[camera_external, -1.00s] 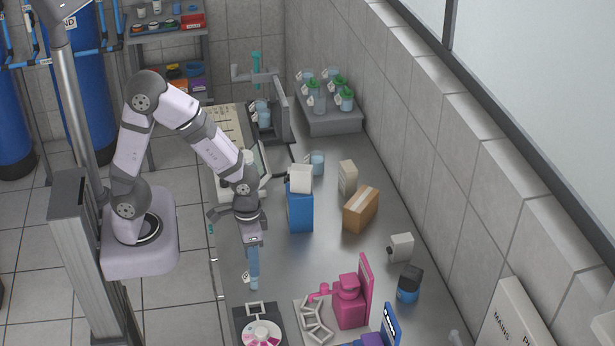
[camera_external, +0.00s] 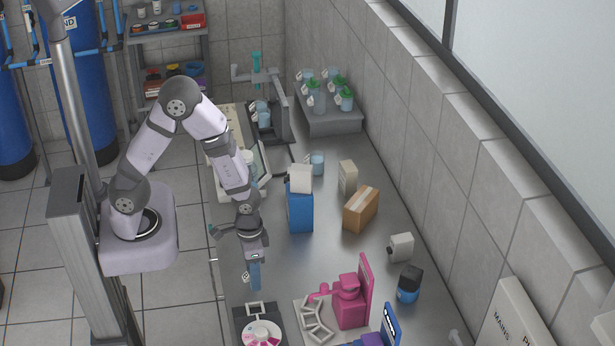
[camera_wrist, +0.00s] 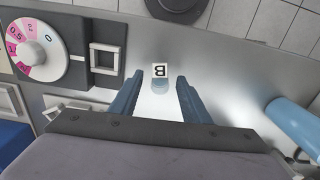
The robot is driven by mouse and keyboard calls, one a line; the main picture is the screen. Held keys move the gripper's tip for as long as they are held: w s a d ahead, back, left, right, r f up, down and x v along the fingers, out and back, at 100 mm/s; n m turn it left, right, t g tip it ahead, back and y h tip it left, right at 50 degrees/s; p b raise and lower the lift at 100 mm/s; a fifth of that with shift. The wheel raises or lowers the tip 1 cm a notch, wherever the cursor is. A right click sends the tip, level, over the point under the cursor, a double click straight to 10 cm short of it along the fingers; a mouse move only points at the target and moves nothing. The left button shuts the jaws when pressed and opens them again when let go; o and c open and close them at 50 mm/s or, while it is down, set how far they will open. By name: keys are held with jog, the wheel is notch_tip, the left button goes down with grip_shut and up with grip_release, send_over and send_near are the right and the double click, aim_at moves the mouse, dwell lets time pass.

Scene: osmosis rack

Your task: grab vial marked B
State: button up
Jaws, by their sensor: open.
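My gripper (camera_wrist: 158,82) is open, with its two blue fingers on either side of the vial marked B (camera_wrist: 160,88) in the wrist view. Gaps show between the vial and both fingers. The vial is small and pale, with a white B label (camera_wrist: 160,70) at its end. In the external view my gripper (camera_external: 256,276) points down at the bench edge. The white label (camera_external: 246,279) shows just left of the fingers, which hide most of the vial.
A dark dial unit (camera_external: 240,325) with a square holder (camera_external: 254,308) stands close in front. A pink device (camera_external: 350,308) and white rack are to its right. A blue box (camera_external: 300,212) stands behind. A blue cylinder (camera_wrist: 295,120) lies at the wrist view's right.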

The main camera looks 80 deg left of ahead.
grip_shut()
jog(key=shift+r, duration=0.1)
dwell(0.4)
jog(key=shift+r+b, duration=0.6)
jog(key=shift+r, duration=4.25)
